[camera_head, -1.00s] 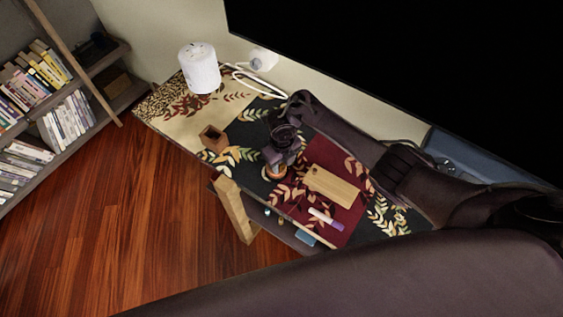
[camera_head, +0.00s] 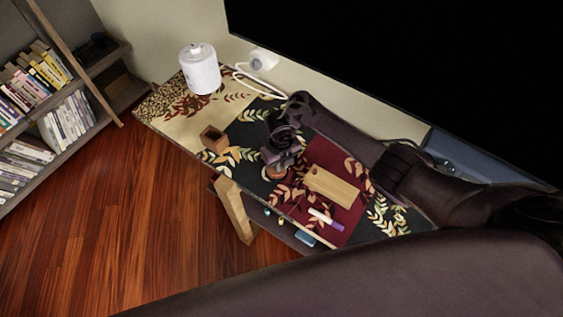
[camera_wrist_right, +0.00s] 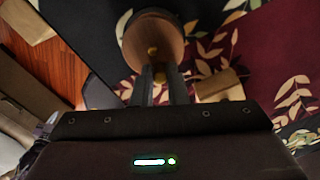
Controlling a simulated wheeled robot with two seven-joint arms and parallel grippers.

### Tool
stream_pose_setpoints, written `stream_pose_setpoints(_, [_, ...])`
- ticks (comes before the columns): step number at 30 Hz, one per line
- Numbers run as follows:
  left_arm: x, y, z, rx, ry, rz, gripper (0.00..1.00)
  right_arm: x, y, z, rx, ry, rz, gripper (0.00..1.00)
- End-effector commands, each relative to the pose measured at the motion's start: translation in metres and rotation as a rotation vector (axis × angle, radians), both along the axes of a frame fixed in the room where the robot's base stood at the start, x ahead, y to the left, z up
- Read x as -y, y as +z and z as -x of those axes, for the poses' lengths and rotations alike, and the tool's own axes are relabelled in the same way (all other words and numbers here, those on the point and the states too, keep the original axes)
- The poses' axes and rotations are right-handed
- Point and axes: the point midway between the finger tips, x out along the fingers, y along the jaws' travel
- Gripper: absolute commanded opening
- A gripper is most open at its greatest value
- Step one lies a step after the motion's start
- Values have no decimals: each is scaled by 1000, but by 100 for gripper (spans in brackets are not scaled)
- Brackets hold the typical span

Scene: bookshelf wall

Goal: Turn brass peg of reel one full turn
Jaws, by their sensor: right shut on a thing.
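The reel is a round wooden piece (camera_wrist_right: 150,38) at the top middle of the right wrist view, standing on the patterned tabletop. Its small brass peg (camera_wrist_right: 159,75) shows between the fingertips of my right gripper (camera_wrist_right: 160,82), which is shut on it. In the head view my right gripper (camera_head: 277,166) points down over the reel (camera_head: 275,173) and hides most of it. The peg cannot be made out there. My left gripper is not in view.
A wooden board (camera_head: 332,187) and a purple-and-white marker (camera_head: 326,219) lie to the right of the reel. An open wooden box (camera_head: 213,138) and a white canister (camera_head: 200,70) stand to its left. A dark screen (camera_head: 420,80) rises behind the table.

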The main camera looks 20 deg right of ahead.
Motion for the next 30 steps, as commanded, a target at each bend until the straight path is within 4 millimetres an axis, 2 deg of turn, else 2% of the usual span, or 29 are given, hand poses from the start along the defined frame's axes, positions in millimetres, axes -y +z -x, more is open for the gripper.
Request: stream_pose_setpoints(30, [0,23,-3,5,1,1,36,-21,2,-1,1,-942,0,0])
